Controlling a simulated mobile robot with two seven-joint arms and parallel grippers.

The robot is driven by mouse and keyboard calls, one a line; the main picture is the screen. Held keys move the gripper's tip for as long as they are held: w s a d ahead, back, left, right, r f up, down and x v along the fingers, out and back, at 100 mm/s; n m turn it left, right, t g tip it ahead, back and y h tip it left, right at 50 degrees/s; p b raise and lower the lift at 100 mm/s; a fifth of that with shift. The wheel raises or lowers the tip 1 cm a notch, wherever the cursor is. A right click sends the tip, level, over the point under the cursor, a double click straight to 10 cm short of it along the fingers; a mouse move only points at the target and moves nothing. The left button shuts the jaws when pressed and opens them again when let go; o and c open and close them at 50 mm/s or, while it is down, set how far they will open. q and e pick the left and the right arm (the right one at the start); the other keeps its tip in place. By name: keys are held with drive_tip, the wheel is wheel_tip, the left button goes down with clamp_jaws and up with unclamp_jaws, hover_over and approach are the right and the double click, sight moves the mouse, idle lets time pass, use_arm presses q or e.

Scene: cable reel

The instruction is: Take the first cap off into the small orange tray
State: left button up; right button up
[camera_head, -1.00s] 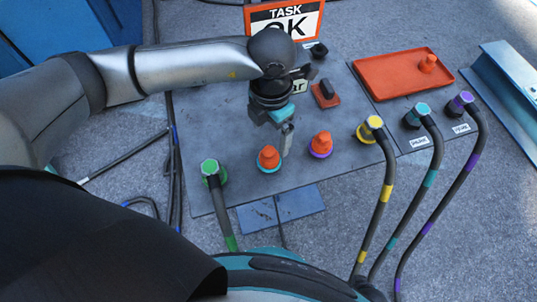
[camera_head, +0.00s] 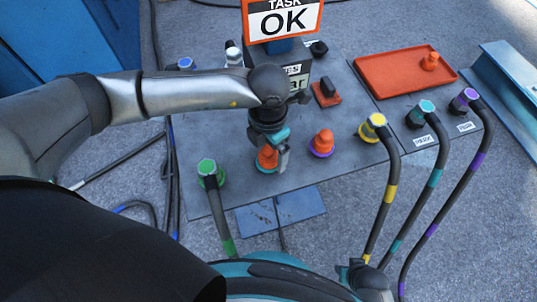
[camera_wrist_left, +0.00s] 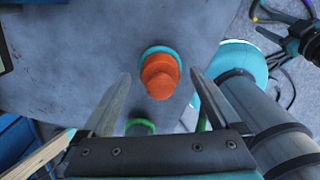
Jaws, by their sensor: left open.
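An orange cap with a teal ring (camera_head: 267,160) stands on the grey panel (camera_head: 225,125), partly hidden behind my left gripper (camera_head: 275,168) in the head view. In the left wrist view the cap (camera_wrist_left: 160,78) shows whole, between and beyond the fingertips of my open left gripper (camera_wrist_left: 158,78). I see no contact. A second orange cap with a purple ring (camera_head: 322,143) stands to the right on the panel. The orange tray (camera_head: 385,75) at the back right holds an orange cap (camera_head: 430,61). Part of my right gripper (camera_head: 358,275) shows at the bottom edge; its jaws are unclear.
Cable plugs with green (camera_head: 207,169), yellow (camera_head: 375,125), teal (camera_head: 425,110) and purple (camera_head: 468,98) marks rise around the panel. A black switch on a red base (camera_head: 326,93) sits behind the caps. A TASK OK sign (camera_head: 282,20) stands at the back.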

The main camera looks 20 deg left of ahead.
use_arm(q)
drive_tip(key=shift+f, duration=0.15)
clamp_jaws()
idle(0.8)
